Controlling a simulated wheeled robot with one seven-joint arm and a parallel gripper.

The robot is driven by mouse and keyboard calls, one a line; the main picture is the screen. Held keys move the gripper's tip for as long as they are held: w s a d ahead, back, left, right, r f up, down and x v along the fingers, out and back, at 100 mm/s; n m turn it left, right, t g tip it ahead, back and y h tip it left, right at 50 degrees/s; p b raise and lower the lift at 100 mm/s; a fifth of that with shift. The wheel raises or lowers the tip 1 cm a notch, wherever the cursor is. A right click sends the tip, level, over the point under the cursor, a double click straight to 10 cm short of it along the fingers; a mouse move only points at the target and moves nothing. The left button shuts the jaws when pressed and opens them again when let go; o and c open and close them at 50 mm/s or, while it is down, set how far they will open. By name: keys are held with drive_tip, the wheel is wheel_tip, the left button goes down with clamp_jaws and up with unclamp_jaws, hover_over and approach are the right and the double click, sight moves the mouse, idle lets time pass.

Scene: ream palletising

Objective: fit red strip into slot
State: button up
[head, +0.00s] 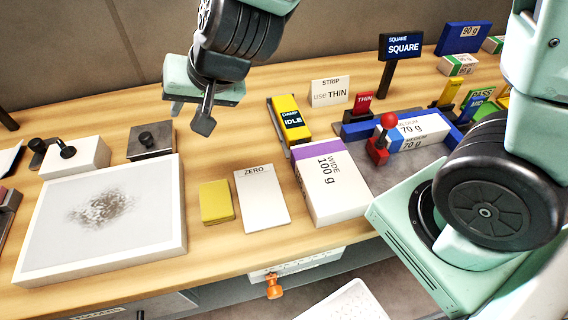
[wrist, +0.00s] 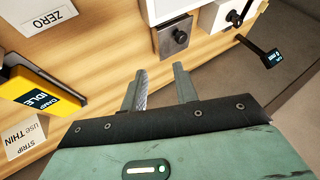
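A red piece labelled THIN (head: 364,101) stands upright at the left end of a blue fixture (head: 355,131) in the head view; whether it is the strip itself or a tag is unclear. I cannot clearly make out a slot. A card reading "STRIP use THIN" (head: 330,92) stands to its left, and also shows in the wrist view (wrist: 24,137). My gripper (head: 203,118) hangs above the table, left of the card and well apart from the red piece. In the wrist view its two fingers (wrist: 160,90) are apart with nothing between them.
A red-ball lever (head: 388,121) stands at the fixture's front. A ZERO card (head: 262,198), yellow block (head: 216,202) and white tray (head: 172,245) lie nearer.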

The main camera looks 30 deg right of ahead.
drive_tip(key=s+d+n+g+h, duration=0.1)
drive_tip(key=s+d+n+g, duration=0.2)
drive_tip(key=s, duration=0.6)
drive_tip(key=s+d+n+g+h, duration=0.2)
drive_tip(key=s+d+n+g, duration=0.1)
drive_tip(key=s+n, duration=0.4)
drive_tip(key=s+d, duration=0.1)
drive_tip(key=s, duration=0.2)
drive_tip(key=shift+s, duration=0.3)
